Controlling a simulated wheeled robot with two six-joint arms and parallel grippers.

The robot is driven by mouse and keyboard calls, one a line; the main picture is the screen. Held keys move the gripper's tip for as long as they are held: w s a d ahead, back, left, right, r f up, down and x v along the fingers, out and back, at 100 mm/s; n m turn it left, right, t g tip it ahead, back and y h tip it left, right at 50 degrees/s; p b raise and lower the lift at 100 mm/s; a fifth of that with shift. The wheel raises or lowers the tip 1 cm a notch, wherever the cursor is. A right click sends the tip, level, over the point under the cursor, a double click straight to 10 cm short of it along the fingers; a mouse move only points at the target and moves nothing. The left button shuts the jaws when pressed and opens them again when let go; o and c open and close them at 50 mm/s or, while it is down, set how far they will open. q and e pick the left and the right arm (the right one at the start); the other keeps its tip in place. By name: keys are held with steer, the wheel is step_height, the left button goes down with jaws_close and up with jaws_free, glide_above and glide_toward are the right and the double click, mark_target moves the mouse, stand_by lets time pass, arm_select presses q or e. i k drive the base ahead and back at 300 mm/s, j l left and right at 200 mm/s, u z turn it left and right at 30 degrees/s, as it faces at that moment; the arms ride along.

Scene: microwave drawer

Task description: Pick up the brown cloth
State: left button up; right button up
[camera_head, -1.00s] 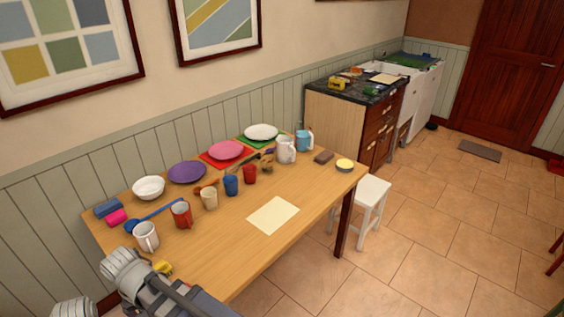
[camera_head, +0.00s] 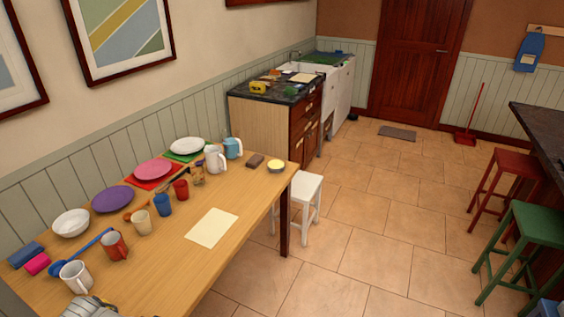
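A small flat brown piece (camera_head: 255,161), which may be the folded brown cloth, lies on the wooden table (camera_head: 190,262) near its far right end. It is just left of a round yellow-topped dish (camera_head: 276,166). It is too small to tell its material. A grey-brown mat (camera_head: 397,132) lies on the floor before the door. A grey part of my arm shows at the bottom left edge, well away from the brown piece. No gripper fingers show.
Mugs, plates and bowls line the table's wall side, with a white jug (camera_head: 214,160) near the brown piece. A cream sheet (camera_head: 212,228) lies mid-table. A white stool (camera_head: 304,193) stands by the table's right end. Red (camera_head: 497,180) and green stools stand at right. The floor between is clear.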

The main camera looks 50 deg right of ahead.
mark_target(256, 160)
steer(key=z, duration=1.6)
